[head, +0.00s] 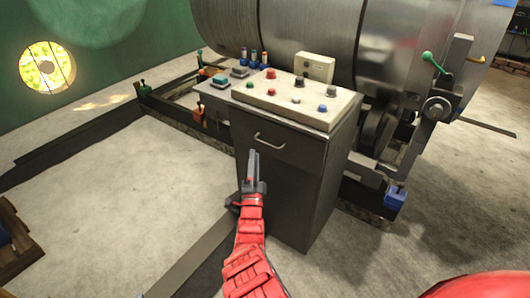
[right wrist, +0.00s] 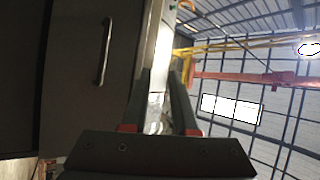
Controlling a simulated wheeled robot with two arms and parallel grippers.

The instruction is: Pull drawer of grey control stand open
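The grey control stand (head: 305,195) stands upright in the middle of the head view. Its drawer (head: 292,151) is flush with the front and looks shut. A pale bar handle (head: 270,142) is on the drawer front; it also shows at the upper left of the right wrist view (right wrist: 104,52). My right gripper (head: 255,168) is just below and left of the handle in the head view, apart from it. In the right wrist view the fingers (right wrist: 162,85) are apart with nothing between them, and the handle lies to their left. My left gripper is not in view.
A sloped panel (head: 300,101) with coloured buttons tops the stand. A large metal drum (head: 340,40) is behind it. A lever with a green knob (head: 432,62) and a blue block (head: 396,197) are to the right. Bare floor (head: 140,200) lies left of the stand.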

